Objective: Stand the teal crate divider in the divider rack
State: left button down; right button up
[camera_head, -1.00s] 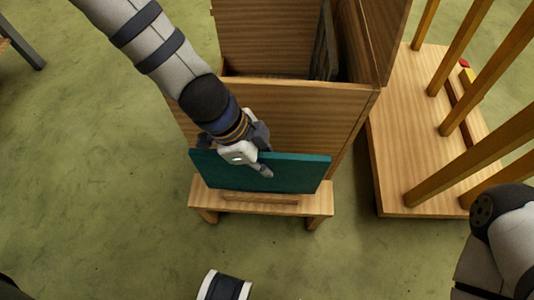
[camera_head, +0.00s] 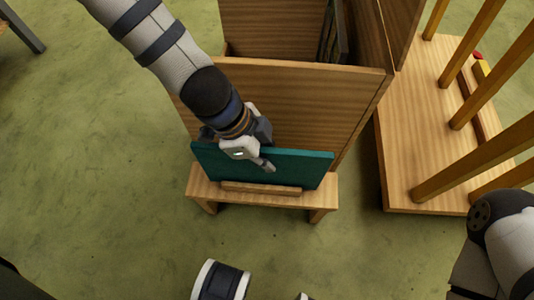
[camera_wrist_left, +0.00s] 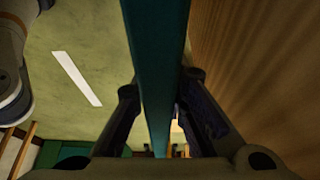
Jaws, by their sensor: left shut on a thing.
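The teal crate divider (camera_head: 300,168) is a flat panel standing on its long edge, leaning slightly. In the left wrist view the teal divider (camera_wrist_left: 160,60) runs between the two fingers (camera_wrist_left: 160,110). The divider is over a low wooden stand (camera_head: 322,190) with a raised front strip (camera_head: 262,188). Its lower edge is just behind that strip and partly hidden, so I cannot tell whether it touches the stand. My right gripper is out of view.
A tall wooden box (camera_head: 300,85) rises directly behind the divider, with a dark panel (camera_head: 338,35) inside. At right is a wooden platform (camera_head: 400,160) with several upright posts. My right arm is at lower right.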

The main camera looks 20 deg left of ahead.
pick_arm(q)
jog(key=shift+f, duration=0.3)
jog(key=c, duration=1.5)
grip_release()
jog(key=shift+c, duration=0.2)
